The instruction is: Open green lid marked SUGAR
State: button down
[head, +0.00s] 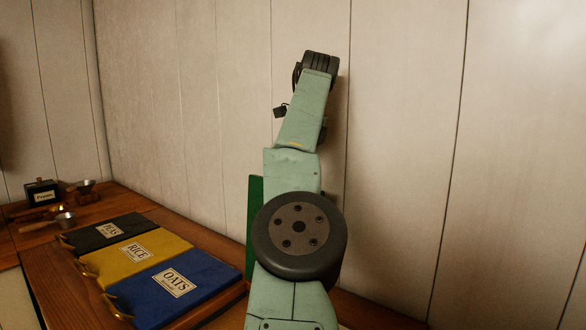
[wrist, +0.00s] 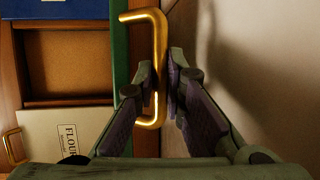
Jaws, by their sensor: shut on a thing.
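The green lid (head: 255,225) stands upright on its edge in the head view, partly hidden behind my arm. In the wrist view it shows edge-on as a green strip (wrist: 121,45), with its brass handle (wrist: 158,45) on the right face. My gripper (wrist: 160,95) is shut on this handle, one finger on each side. Left of the lid is an open compartment (wrist: 70,65) with brown walls; it looks empty where it shows. The SUGAR label is not visible. My gripper is hidden in the head view.
Shut lids lie to the left: blue OATS (head: 185,288), yellow RICE (head: 137,257) and black PEAS (head: 105,232). A white FLOUR lid (wrist: 45,130) borders the open compartment. The panelled wall (head: 400,150) is close behind the green lid. Small scoops and a dark box (head: 42,192) sit far left.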

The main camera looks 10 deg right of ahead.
jog(key=shift+f, duration=0.1)
jog(key=c, duration=1.7)
grip_release()
jog(key=shift+o, duration=0.2)
jog(key=shift+a, duration=0.15)
